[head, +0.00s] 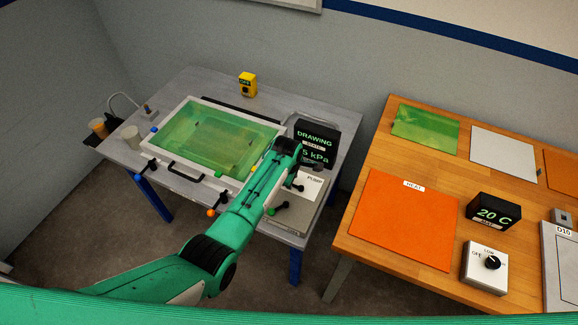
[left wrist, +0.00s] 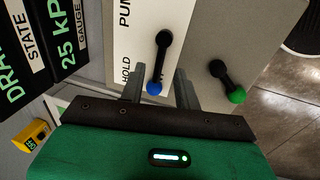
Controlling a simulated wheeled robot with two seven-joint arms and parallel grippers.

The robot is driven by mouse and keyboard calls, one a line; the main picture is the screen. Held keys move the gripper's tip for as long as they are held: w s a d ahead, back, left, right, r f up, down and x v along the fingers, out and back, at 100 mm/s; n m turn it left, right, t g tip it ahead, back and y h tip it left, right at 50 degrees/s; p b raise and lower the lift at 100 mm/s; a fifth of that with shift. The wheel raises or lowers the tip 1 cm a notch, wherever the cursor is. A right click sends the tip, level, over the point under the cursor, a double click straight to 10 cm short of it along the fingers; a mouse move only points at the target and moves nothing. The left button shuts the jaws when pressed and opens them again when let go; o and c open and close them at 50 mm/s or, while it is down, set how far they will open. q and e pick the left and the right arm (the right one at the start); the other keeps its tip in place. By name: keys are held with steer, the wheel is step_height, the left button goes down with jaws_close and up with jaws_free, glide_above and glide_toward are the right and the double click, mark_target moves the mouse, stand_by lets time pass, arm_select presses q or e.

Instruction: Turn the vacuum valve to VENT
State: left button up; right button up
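The vacuum valve is a black lever with a blue knob (left wrist: 157,68) on a panel marked PUMP and HOLD, in the left wrist view. I see no VENT mark; that part of the panel is out of view or covered. In the head view the panel (head: 312,184) is partly behind my left arm. My left gripper (left wrist: 160,88) is open, one finger on each side of the blue knob end. I cannot tell whether the fingers touch it. My right gripper is not in view.
A second lever with a green knob (left wrist: 228,83) stands right of the valve. A display (head: 317,142) behind reads DRAWING and 25 kPa. A framed green bath (head: 183,172) lies left of my arm. A yellow device (head: 248,85) stands at the back. A wooden table (head: 355,240) is to the right.

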arm_select(q)
step_height(320, 180, up, 11)
steer(key=s+b, duration=0.1)
steer(key=s, duration=0.1)
steer(key=shift+a+b, duration=0.4)
steer(key=shift+a, duration=0.05)
steer(key=shift+f, duration=0.2)
